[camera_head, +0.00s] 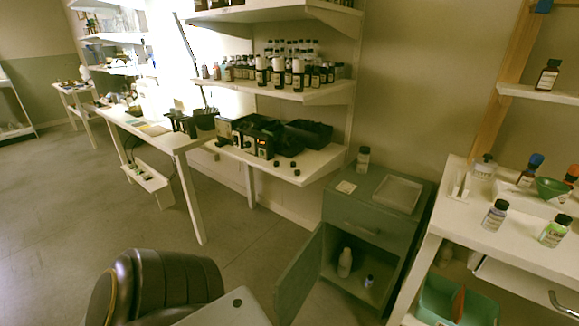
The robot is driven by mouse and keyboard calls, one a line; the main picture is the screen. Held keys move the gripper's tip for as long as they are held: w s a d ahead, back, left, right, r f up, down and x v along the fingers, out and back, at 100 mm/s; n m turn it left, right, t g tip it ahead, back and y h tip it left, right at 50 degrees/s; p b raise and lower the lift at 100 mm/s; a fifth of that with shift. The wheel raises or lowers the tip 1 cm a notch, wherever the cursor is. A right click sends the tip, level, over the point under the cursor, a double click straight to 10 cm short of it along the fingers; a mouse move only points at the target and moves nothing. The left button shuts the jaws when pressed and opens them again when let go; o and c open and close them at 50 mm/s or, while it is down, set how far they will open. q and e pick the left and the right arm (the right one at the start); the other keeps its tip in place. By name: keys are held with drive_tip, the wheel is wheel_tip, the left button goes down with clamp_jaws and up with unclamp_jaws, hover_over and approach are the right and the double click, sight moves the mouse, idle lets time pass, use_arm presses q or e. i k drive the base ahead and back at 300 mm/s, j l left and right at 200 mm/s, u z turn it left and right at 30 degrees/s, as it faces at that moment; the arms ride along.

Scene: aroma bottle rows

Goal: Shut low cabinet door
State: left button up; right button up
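The low cabinet (372,220) is a grey-green unit with a drawer on top and an open compartment below. Its door (301,277) is hinged on the left side and stands swung wide open toward me. Inside the compartment are a white bottle (345,262) and a small bottle with a bluish label (368,281). The drawer (366,231) above looks shut. Neither of my grippers shows in the head view.
A dark ribbed, chair-back-like shape (165,283) and a pale flat panel (228,308) fill the lower left, close to the door. A white table (510,245) with bottles stands right of the cabinet. Grey floor (235,245) lies open to its left.

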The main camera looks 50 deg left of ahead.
sight(293, 287)
drive_tip(key=k+j, duration=0.25)
drive_tip(key=j, duration=0.15)
drive_tip(key=k+j, duration=0.3)
drive_tip(key=j, duration=0.65)
drive_tip(key=k+j, duration=0.1)
drive_tip(key=j, duration=0.45)
drive_tip(key=i+j, duration=0.1)
drive_tip(key=j, duration=0.3)
drive_tip(key=i+j, duration=0.1)
drive_tip(key=j, duration=0.3)
